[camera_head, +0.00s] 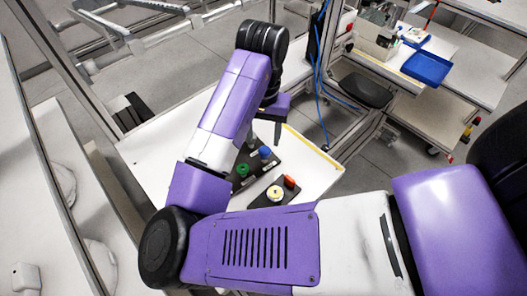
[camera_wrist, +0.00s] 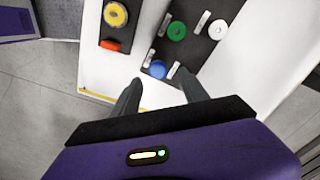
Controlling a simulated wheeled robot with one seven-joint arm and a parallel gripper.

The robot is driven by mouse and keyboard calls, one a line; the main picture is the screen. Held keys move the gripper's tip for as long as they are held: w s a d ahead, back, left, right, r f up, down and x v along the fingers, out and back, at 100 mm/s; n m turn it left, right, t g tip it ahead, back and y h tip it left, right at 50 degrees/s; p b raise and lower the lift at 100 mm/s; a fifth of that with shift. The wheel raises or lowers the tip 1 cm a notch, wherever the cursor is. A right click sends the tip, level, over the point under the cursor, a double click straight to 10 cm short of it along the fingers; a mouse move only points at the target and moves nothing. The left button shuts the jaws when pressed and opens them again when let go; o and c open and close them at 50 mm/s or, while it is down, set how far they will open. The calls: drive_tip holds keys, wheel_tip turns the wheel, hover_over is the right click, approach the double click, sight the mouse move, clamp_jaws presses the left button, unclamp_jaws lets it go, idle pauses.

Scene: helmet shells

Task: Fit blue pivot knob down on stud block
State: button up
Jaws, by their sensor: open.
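The blue pivot knob (camera_head: 265,153) sits on a dark board beside a green knob (camera_head: 242,169); it also shows in the wrist view (camera_wrist: 158,69). My gripper (camera_wrist: 160,82) is open and empty. In the wrist view its two dark fingertips are spread to either side of the blue knob's line, with the knob just past them, apparently untouched. A second dark block (camera_wrist: 112,30) carries a yellow round piece (camera_wrist: 115,14) and a red piece (camera_wrist: 110,45). I cannot tell for sure which dark piece is the stud block, and no bare stud is clear.
The knob board (camera_wrist: 190,54) also holds a white round piece (camera_wrist: 217,29) and several short pale posts. Both dark pieces lie on a white table (camera_head: 310,172) with a yellow strip along one edge. A blue tray (camera_head: 427,67) stands on a far bench.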

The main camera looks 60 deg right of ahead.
sight(265, 151)
drive_tip(key=f, duration=0.6)
drive_tip(key=shift+s+f, duration=0.2)
drive_tip(key=shift+s, duration=0.05)
clamp_jaws()
